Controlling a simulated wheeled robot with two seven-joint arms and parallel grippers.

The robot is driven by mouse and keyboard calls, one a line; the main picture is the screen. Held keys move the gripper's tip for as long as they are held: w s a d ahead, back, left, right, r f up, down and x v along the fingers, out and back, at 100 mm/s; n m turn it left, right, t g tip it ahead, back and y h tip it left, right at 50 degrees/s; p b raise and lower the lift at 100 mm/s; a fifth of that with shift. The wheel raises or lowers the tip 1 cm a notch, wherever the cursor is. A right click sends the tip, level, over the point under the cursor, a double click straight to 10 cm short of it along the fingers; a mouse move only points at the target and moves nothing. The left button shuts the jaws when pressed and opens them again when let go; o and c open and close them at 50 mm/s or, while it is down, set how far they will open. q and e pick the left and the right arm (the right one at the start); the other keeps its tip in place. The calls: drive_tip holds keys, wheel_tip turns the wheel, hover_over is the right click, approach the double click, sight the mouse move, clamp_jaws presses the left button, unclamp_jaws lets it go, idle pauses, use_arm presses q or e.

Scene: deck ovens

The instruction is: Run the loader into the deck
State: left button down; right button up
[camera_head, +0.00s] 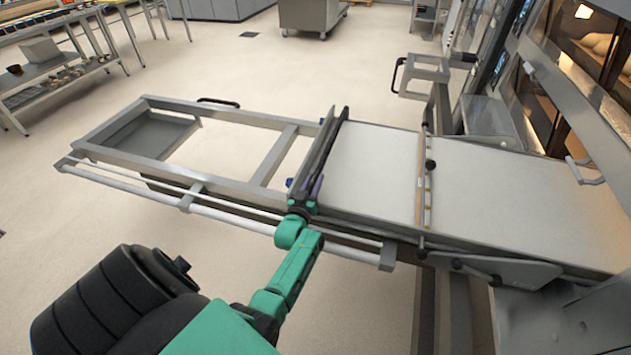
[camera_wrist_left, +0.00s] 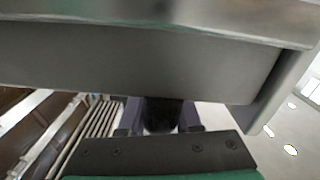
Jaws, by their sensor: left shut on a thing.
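The loader (camera_head: 368,165) is a long steel frame with a flat pale belt on its right half and an open, empty frame on its left. A dark crossbar (camera_head: 330,150) stands across it at the belt's left end. My left gripper (camera_head: 312,188) is shut on the near end of this crossbar. In the left wrist view, its purple fingers (camera_wrist_left: 160,115) reach up to a grey bar (camera_wrist_left: 120,55) that fills the upper picture; their tips are partly hidden. The belt's right end reaches the deck oven (camera_head: 570,85), where a pale surface continues. My right gripper is not in view.
A thin wooden-looking bar (camera_head: 425,180) crosses the belt. An oven door handle (camera_head: 585,170) sticks out at right. The pale floor (camera_head: 230,75) behind the loader is mostly clear.

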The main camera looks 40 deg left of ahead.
use_arm(q)
drive_tip(key=shift+d+f, duration=0.15)
drive_tip(key=shift+d, duration=0.1)
drive_tip(key=c, duration=0.7)
unclamp_jaws()
drive_tip(key=shift+o, duration=0.2)
drive_tip(key=shift+w+d, duration=0.1)
drive_tip(key=shift+w, duration=0.05)
drive_tip(key=shift+s+r+p, duration=0.25)
drive_tip(key=shift+s+p, duration=0.2)
drive_tip(key=p+v, duration=0.6)
drive_tip(key=v, duration=0.8)
drive_tip(key=shift+d+p, duration=0.2)
drive_tip(key=shift+p, duration=0.1)
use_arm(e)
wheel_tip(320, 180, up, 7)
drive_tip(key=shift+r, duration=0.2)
use_arm(q)
drive_tip(key=shift+w+f, duration=0.15)
drive_tip(key=shift+w, duration=0.05)
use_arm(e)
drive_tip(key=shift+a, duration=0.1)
